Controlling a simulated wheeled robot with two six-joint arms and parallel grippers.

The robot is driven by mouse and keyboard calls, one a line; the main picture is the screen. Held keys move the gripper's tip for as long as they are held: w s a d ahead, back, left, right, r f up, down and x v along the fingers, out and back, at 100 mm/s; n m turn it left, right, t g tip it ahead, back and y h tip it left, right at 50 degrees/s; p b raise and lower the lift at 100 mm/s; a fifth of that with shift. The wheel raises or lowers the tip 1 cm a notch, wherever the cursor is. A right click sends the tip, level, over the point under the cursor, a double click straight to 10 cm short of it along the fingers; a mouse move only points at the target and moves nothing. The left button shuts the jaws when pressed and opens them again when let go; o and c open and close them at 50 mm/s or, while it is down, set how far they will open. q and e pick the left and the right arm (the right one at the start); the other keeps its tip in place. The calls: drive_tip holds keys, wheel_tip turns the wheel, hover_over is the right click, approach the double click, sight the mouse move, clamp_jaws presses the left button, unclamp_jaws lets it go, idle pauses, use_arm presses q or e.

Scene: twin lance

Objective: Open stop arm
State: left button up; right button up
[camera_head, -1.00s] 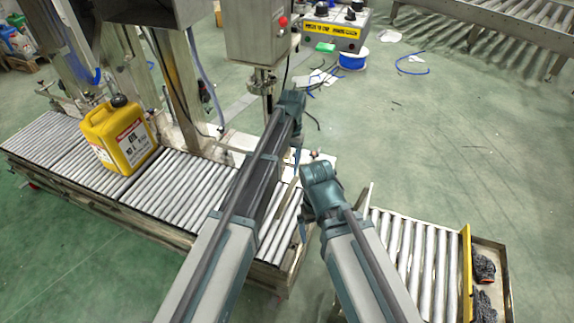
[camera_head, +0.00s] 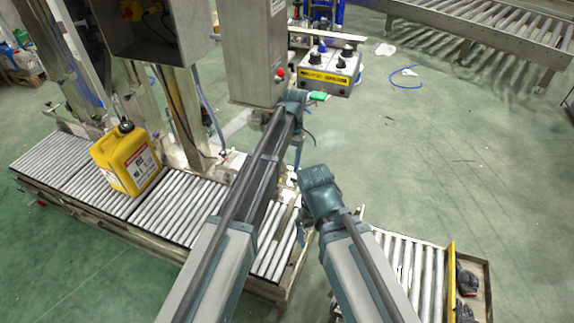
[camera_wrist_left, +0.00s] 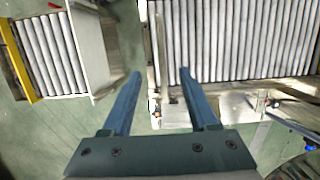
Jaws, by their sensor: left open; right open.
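A thin metal bar, which looks like the stop arm (camera_wrist_left: 162,48), lies along the end of the roller conveyor in the left wrist view. My left gripper (camera_wrist_left: 160,73) is open and empty, its two blue fingers on either side of that bar's line; I cannot tell the height gap. In the head view my left gripper (camera_head: 298,142) points down past the conveyor's far right corner, and its arm hides much of that end. My right gripper (camera_head: 303,222) is lower, beside the conveyor's right end, open with nothing seen in it.
A yellow jug (camera_head: 127,160) stands on the long roller conveyor (camera_head: 160,215). A steel cabinet (camera_head: 252,55) and a control box (camera_head: 330,72) are beyond my left gripper. A short roller table (camera_head: 415,265) with a yellow rail stands at lower right.

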use_arm(q)
drive_tip(key=shift+r, duration=0.35)
use_arm(e)
drive_tip(key=shift+r, duration=0.3)
